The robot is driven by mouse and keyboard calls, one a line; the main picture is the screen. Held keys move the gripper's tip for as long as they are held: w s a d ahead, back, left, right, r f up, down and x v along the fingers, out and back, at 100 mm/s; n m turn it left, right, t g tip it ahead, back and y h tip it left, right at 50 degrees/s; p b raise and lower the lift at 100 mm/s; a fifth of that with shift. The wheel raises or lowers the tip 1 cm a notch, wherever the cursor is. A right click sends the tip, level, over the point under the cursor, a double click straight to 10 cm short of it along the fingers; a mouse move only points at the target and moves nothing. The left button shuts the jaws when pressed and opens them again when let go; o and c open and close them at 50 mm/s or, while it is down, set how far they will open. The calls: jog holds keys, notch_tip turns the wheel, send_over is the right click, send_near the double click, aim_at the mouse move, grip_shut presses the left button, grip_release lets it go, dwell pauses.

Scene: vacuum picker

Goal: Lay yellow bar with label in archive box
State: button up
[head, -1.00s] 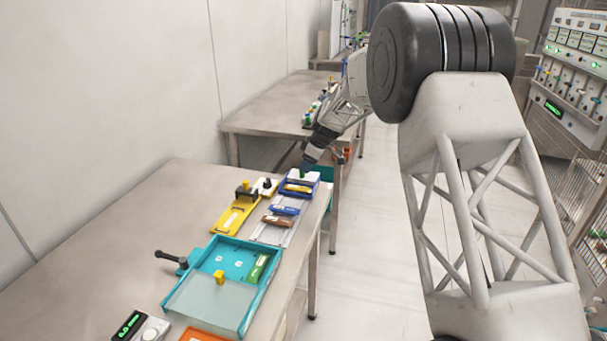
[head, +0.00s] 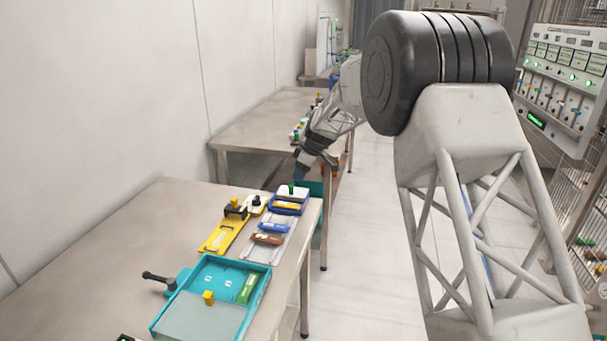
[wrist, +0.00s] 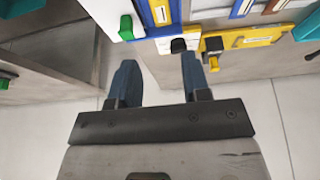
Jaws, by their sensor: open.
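A yellow bar with a pale label (head: 287,206) lies in a blue holder (head: 274,208) near the table's far right corner. The bar also shows at the top of the wrist view (wrist: 161,14). The teal box (head: 160,325), which looks like the archive box, stands on the nearer part of the table. A frosted lid (head: 198,318) with a yellow knob covers its near part. A green labelled bar (head: 248,287) lies in its uncovered part. My gripper (wrist: 159,75) is open and empty, beyond the table edge and apart from the yellow bar.
Beside the blue holder are a white piece with a green knob (head: 293,192), a blue bar (head: 274,228), a brown bar (head: 267,239) and a yellow plate (head: 218,239). A black-handled clamp (head: 160,279) sits left of the teal box. Bare tabletop (head: 110,250) lies at left.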

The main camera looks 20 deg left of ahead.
dwell(0.3)
jog(key=s+d+r+m+t+h, duration=0.1)
jog(key=s+d+r+m, duration=0.2)
jog(key=s+d+r, duration=0.45)
jog(key=s+d+r+m, duration=0.3)
jog(key=s+d+r, duration=0.1)
jog(key=s+d, duration=0.6)
jog(key=s+d+r+m+t+h, duration=0.1)
jog(key=s+d+r+m, duration=0.2)
jog(key=s+d+r, duration=0.55)
jog(key=s+d+f+m+h, duration=0.1)
jog(key=s+d+f+m, duration=0.2)
jog(key=s+d, duration=0.3)
jog(key=s+d+f+m, duration=0.2)
jog(key=s+d, duration=0.4)
jog(key=s, duration=1)
jog(key=s+d+f+m+h, duration=0.1)
jog(key=s+d+f+m, duration=0.2)
jog(key=s+d, duration=0.3)
jog(key=s+m, duration=0.1)
jog(key=s, duration=0.4)
jog(key=shift+d+f+t+h, duration=0.3)
jog(key=shift+d+f, duration=0.05)
jog(key=shift+d, duration=0.05)
jog(key=shift+c, duration=0.2)
